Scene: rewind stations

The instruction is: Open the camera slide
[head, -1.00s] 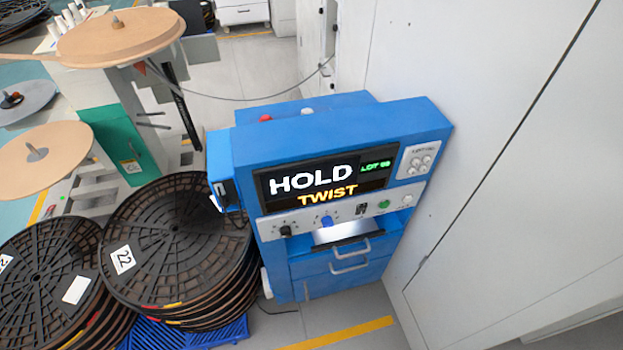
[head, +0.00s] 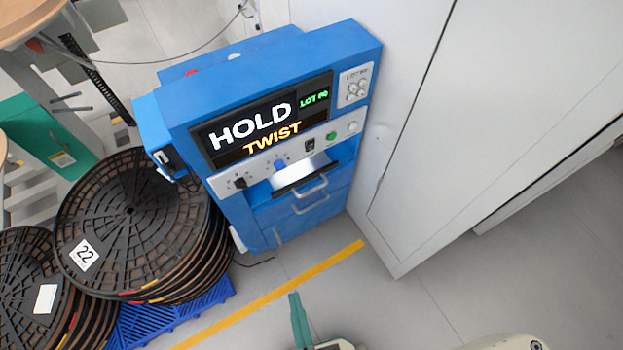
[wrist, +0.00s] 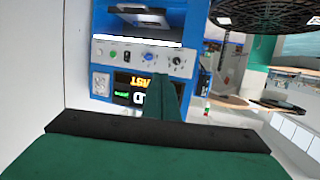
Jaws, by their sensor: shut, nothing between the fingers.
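A blue station (head: 270,90) has a dark display reading HOLD and TWIST. Below its control panel is a lit recess (head: 300,172) with a dark-edged slide (head: 313,180) under it and a silver handle. A second silver handle (head: 311,204) is on the blue front below. Both fronts look shut; no label shows which is the camera slide. In the wrist view the station is upside down, with the handled fronts (wrist: 140,14) at the top. My gripper (head: 296,302) is shut and empty, low in front of the station and apart from the handles. Its green tip (wrist: 170,90) covers part of the display.
Stacked black reels (head: 130,225) stand on a blue pallet (head: 170,315) left of the station. A white cabinet wall (head: 420,130) rises close on the right. A yellow floor line (head: 275,293) crosses the clear grey floor in front.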

